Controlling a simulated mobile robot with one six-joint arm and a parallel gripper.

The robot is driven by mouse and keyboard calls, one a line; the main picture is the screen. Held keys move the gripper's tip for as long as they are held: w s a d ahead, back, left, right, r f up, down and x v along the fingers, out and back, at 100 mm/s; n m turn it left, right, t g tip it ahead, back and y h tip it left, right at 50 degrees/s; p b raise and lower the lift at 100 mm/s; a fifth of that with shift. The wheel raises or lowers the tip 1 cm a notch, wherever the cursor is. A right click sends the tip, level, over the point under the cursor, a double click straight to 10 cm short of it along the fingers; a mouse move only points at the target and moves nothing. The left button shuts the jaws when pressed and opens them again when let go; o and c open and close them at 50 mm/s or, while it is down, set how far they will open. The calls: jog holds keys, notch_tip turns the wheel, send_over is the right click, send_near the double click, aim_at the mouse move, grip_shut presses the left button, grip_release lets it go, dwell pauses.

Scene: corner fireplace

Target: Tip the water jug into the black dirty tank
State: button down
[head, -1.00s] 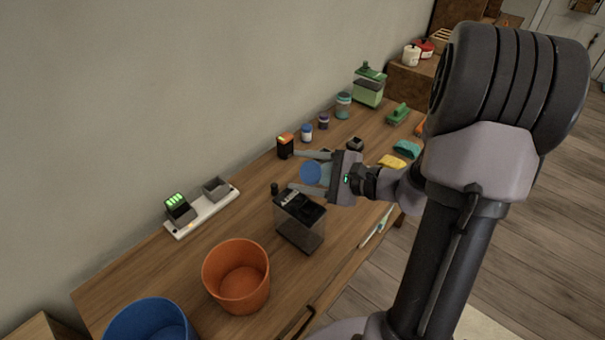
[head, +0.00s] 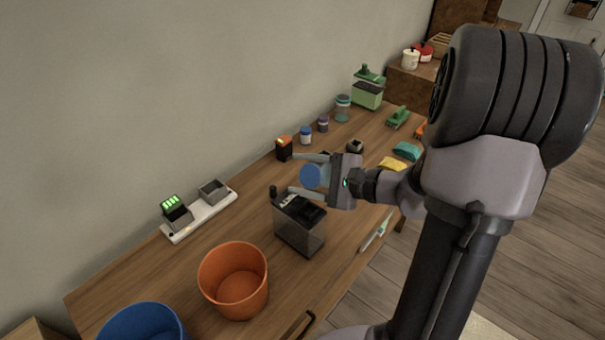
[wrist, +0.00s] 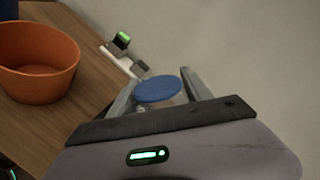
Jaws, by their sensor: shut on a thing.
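The water jug shows mainly as a round blue face (head: 312,176) between my fingers, with a little clear body behind it. My gripper (head: 297,174) is shut on it and holds it above the table, just behind the black dirty tank. In the wrist view the blue face (wrist: 158,90) sits between the two grey fingers; most of the jug's body is hidden. I cannot tell how far the jug is tilted. The black dirty tank (head: 300,230), smoky see-through with a black top, stands upright on the table in front of my gripper, apart from the jug in the picture.
An orange bucket (head: 235,280) and a blue bucket (head: 142,325) stand left of the tank. A white strip (head: 202,215) with chargers lies by the wall. A black-orange battery (head: 284,148), small jars and a green tank (head: 367,95) stand farther back. Sponges lie to the right.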

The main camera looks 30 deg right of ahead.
jog(key=shift+d+f+n+h+b, duration=0.15)
jog(key=shift+f+n+h+b, duration=0.55)
jog(key=shift+b, duration=1.6)
jog(key=shift+f, duration=0.1)
jog(key=shift+w+f+n+b, duration=0.1)
jog(key=shift+f+n+b, duration=0.2)
jog(key=shift+n, duration=0.1)
dwell(0.5)
jog(key=shift+f+n, duration=0.25)
jog(key=shift+n, duration=0.05)
jog(key=shift+d, duration=0.1)
jog(key=shift+f+n+h, duration=0.25)
jog(key=shift+n+h, duration=0.05)
jog(key=shift+f, duration=0.15)
dwell(0.4)
